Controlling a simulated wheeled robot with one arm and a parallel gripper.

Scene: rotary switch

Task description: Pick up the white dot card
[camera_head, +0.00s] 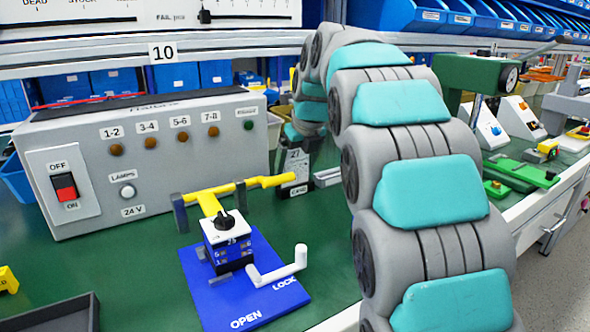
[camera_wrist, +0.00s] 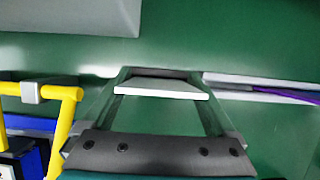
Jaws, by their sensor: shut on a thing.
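The wrist view shows my gripper (camera_wrist: 163,93) with its two fingers closed on a white flat piece (camera_wrist: 165,88), which looks like the white dot card. It is seen nearly edge-on, with a dark strip along its far edge, and no dot shows. Below it is the green bench top; I cannot tell whether it is clear of the bench. In the head view my arm bends down behind the yellow bar, and my fingertips cannot be made out. A dark block with 27 and CARD labels (camera_head: 296,171) stands there, at the end of the yellow bar.
The rotary switch (camera_head: 228,243) stands on a blue OPEN/LOCK base (camera_head: 285,304) with a white crank (camera_head: 284,267). A yellow bar (camera_head: 236,188) runs behind it. A grey control box (camera_head: 90,190) stands at left. A purple item (camera_wrist: 280,95) lies right of my gripper.

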